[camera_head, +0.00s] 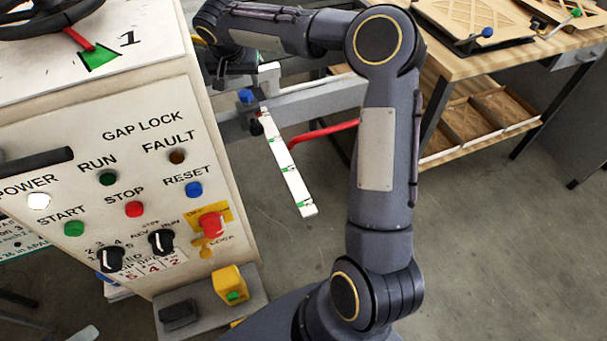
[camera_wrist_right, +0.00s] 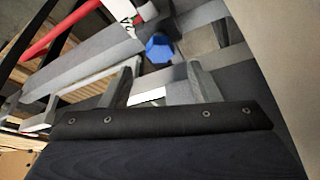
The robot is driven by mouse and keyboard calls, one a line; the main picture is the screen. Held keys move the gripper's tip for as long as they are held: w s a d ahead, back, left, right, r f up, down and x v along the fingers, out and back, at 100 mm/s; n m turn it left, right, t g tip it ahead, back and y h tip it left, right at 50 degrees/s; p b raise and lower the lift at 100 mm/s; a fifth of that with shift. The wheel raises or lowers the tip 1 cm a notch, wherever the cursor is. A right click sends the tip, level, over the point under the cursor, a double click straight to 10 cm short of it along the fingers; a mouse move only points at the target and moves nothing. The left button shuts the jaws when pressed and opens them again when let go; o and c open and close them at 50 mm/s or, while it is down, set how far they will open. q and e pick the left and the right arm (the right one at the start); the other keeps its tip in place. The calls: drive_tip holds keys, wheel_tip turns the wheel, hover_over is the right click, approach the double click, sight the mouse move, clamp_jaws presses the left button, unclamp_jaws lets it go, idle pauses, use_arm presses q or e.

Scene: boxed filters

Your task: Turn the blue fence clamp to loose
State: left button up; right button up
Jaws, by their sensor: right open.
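The blue fence clamp (camera_head: 245,96) is a small blue knob on a dark block, where the grey rail meets the white scale strip (camera_head: 290,172). In the right wrist view the blue knob (camera_wrist_right: 158,48) lies just beyond the gap between my fingers, apart from them. My right gripper (camera_head: 231,80) hangs over the rail close to the knob, partly hidden by my own arm. The right wrist view shows its two fingers (camera_wrist_right: 163,80) spread with nothing gripped between them. The clamp's underside is hidden. My left gripper is not in view.
A control panel (camera_head: 115,190) with buttons and knobs stands left of the clamp. A red bar (camera_head: 325,133) sticks out right of the scale. A wooden bench (camera_head: 470,62) with trays and another blue-tipped handle (camera_head: 487,33) stands at right. The floor between is clear.

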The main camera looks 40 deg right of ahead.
drive_tip(key=s+a+r+n+y+b, duration=0.1)
drive_tip(key=s+r+n, duration=0.1)
drive_tip(key=s, duration=0.5)
drive_tip(key=s+a+r+n+b, duration=0.1)
drive_tip(key=s+r, duration=0.1)
drive_tip(key=s, duration=0.5)
drive_tip(key=s+a+f+n+y+b, duration=0.1)
drive_tip(key=s+f, duration=0.1)
drive_tip(key=s, duration=0.6)
drive_tip(key=s+a+f+n+y+b, duration=0.1)
drive_tip(key=s+f+y, duration=0.1)
drive_tip(key=s, duration=0.7)
drive_tip(key=shift+s+a+f+t+y, duration=0.15)
drive_tip(key=shift+f+t+y, duration=0.2)
drive_tip(key=shift+f, duration=0.3)
drive_tip(key=shift+s, duration=0.1)
